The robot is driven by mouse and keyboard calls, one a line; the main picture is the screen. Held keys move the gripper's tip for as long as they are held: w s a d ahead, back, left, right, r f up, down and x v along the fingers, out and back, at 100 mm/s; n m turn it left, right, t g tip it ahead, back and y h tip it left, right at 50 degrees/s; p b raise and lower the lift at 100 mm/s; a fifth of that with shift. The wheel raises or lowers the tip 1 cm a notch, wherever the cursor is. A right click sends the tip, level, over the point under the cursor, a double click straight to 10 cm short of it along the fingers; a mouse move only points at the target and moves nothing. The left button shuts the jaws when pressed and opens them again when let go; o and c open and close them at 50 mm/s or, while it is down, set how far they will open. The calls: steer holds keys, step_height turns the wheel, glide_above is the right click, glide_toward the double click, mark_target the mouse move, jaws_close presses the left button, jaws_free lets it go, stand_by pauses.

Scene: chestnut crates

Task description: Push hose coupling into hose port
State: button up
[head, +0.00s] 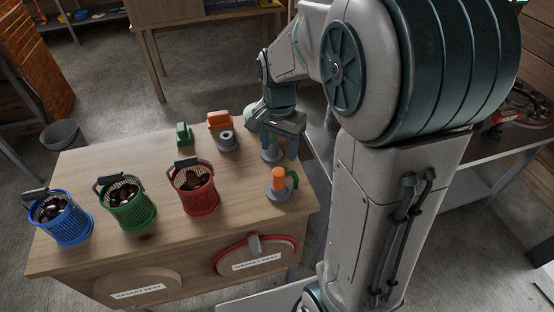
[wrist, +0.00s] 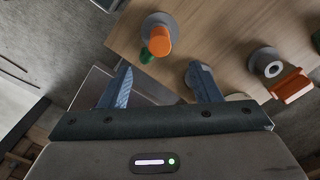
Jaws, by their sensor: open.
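An orange upright cylinder with a green handle (head: 279,180), which looks like the hose coupling, stands on a round grey base at the table's right front corner. It also shows in the wrist view (wrist: 160,38), beyond my fingers. A grey ring with a hole (head: 227,143), possibly the hose port, sits by an orange block (head: 219,119); the ring also shows in the wrist view (wrist: 267,63). My gripper (head: 281,146) is open over the table's right side, behind the orange cylinder. In the wrist view, nothing is between its fingers (wrist: 161,78). It partly hides a grey base below it.
Blue (head: 64,224), green (head: 131,209) and red (head: 199,197) baskets with dark round contents stand along the table's left and front. A small green object (head: 184,134) stands at the back. The table's middle (head: 240,190) is clear. A grey bin (head: 62,135) stands on the floor.

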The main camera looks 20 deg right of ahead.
mark_target(279, 172)
step_height(279, 172, down, 13)
steer(key=shift+r, duration=0.1)
stand_by(0.3)
jaws_close()
steer(key=shift+r+p, duration=0.3)
steer(key=shift+r, duration=0.3)
stand_by(0.4)
steer(key=c, duration=0.7)
jaws_free()
jaws_close()
steer(key=shift+r+p, duration=1.4)
steer(key=shift+r, duration=0.35)
